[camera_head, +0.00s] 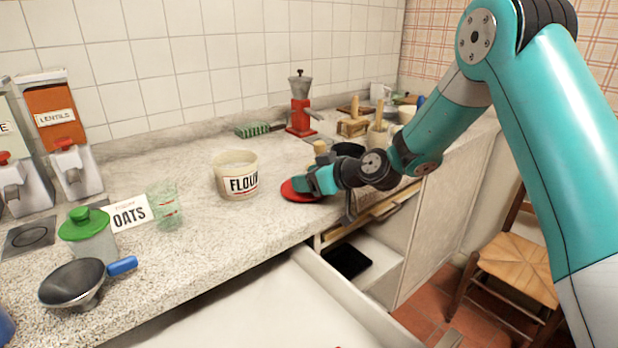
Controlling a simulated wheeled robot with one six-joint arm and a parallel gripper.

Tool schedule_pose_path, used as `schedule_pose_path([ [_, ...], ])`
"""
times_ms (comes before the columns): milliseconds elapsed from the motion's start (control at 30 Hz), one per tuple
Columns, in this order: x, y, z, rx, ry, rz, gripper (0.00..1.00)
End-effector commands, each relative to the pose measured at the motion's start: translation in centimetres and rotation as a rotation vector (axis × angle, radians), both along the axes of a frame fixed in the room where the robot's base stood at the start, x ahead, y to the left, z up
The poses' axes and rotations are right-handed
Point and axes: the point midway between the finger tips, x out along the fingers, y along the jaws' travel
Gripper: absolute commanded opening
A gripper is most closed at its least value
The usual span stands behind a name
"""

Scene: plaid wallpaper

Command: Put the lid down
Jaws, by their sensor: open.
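A round red lid (291,194) is at the front edge of the counter, right of the flour jar (237,175). It appears to lie flat on the worktop. My gripper (308,184) is at the lid, over its right part, and is open. The gripper hides much of the lid's upper side, so I cannot tell whether the fingers touch it. The flour jar is cream with a "FLOUR" label, and its top is uncovered.
An open drawer (350,300) sticks out below the counter.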

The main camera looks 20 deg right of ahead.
Motion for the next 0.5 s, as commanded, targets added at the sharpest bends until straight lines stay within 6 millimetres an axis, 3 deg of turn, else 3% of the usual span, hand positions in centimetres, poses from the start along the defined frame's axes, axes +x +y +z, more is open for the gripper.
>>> schedule_pose_path([
  [500,-7.3,-6.0,3.9,-0.001,-0.001,-0.004,0.55],
])
